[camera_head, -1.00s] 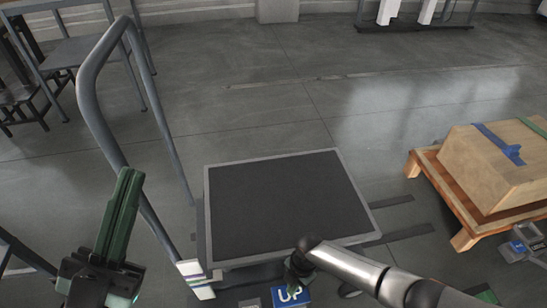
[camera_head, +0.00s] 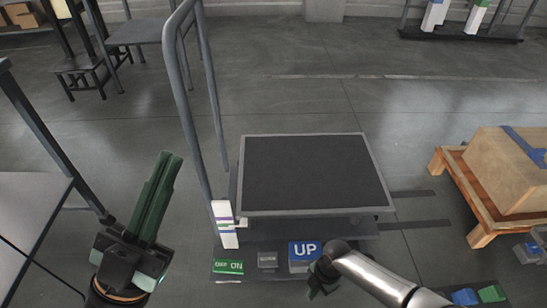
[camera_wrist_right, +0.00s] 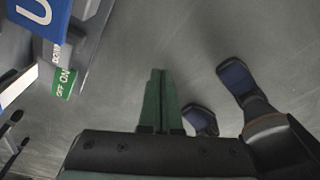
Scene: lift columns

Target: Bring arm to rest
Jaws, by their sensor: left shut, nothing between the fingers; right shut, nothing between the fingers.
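My left gripper (camera_head: 168,165) has green fingers pressed together, pointing up and away, empty, at the left of the head view. My right gripper (camera_head: 318,288) is low in the head view, beside the blue UP panel (camera_head: 305,251) of the lift, partly hidden by its own wrist. In the right wrist view its green fingers (camera_wrist_right: 160,78) are shut with nothing between them, over bare floor. The UP panel (camera_wrist_right: 38,18) and the green OFF/ON panel (camera_wrist_right: 65,83) lie to the left there, apart from the fingers.
The lift platform (camera_head: 315,172) is dark, flat and empty, with a grey handrail (camera_head: 180,85). A wooden crate (camera_head: 515,170) on a pallet (camera_head: 455,185) stands right. A grey table (camera_head: 30,215) is close at left. Open floor lies beyond.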

